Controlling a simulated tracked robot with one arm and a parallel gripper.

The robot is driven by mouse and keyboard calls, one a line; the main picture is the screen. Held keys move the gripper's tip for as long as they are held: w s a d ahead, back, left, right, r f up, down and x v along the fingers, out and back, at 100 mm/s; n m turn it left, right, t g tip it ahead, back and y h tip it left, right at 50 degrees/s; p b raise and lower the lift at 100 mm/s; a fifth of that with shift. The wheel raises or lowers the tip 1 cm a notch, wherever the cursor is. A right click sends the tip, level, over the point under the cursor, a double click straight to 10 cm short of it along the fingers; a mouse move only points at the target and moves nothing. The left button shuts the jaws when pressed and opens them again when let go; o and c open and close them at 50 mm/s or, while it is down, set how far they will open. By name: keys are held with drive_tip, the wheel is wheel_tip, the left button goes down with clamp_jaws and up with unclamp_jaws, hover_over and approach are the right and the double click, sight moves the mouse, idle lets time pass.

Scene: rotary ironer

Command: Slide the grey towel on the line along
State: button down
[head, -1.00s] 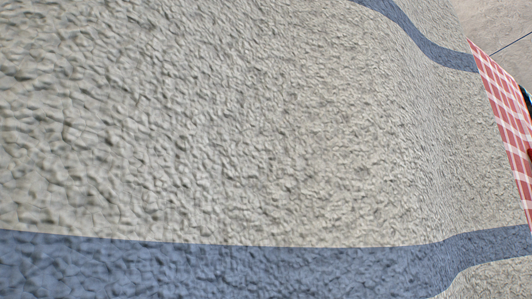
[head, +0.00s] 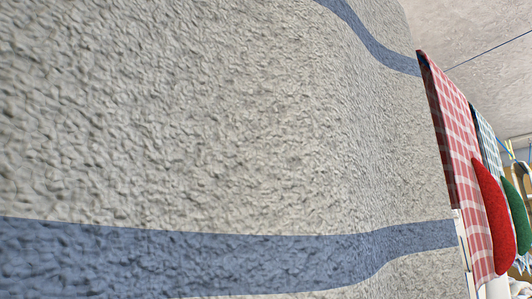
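The grey towel (head: 200,130) fills most of the head view at very close range. It is rough-textured, with a blue stripe (head: 200,258) along the bottom and another blue stripe (head: 370,42) at the upper right. The line (head: 490,54) shows as a thin dark cord at the upper right, beyond the towel. The towel's own top edge over the line is out of frame. My gripper is not in view, so its contact with the towel cannot be seen.
Beyond the towel's right edge hang a red checked cloth (head: 450,130) and a blue-green checked cloth (head: 487,140). A red rounded item (head: 494,225) and a green one (head: 518,215) are at the lower right. A pale ceiling or wall (head: 465,30) is behind.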

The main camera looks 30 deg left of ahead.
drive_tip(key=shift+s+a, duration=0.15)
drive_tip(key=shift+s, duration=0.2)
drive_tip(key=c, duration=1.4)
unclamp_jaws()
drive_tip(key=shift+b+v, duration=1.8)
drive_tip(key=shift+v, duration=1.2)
